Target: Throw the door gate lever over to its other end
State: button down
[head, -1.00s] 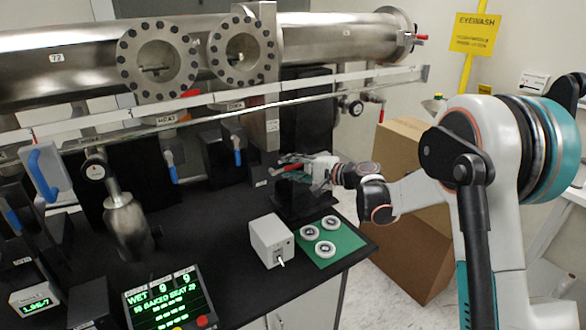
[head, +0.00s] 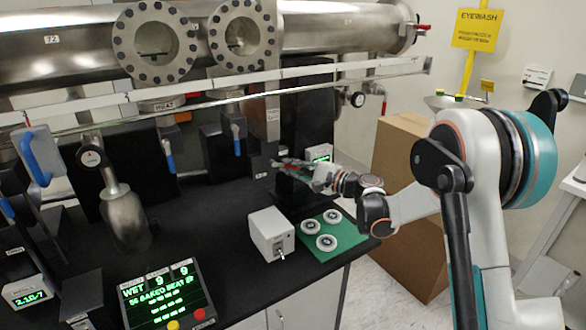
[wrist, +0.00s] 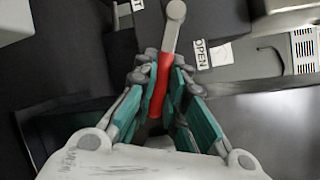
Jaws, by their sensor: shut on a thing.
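The gate lever (wrist: 163,85) has a red grip and a grey rod ending in a rounded knob. In the wrist view its rod points up towards the top of the picture, beside a white OPEN label (wrist: 201,53). My gripper (wrist: 163,70) is shut on the red grip, with teal-padded fingers on both sides of it. In the head view my gripper (head: 308,173) is at the dark box near the bench's right end. Only a little red shows there, and the fingers hide most of the lever.
A grey switch box (head: 271,234) and a green mat (head: 336,239) with white round flanges lie in front of my gripper. A steel chamber (head: 335,35) and rail run above. A cardboard box (head: 398,160) stands to the right. A second, cut-off label (wrist: 137,5) shows in the wrist view.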

jog(key=c, duration=1.6)
grip_release()
jog(key=shift+c, duration=0.2)
jog(key=v, duration=1.2)
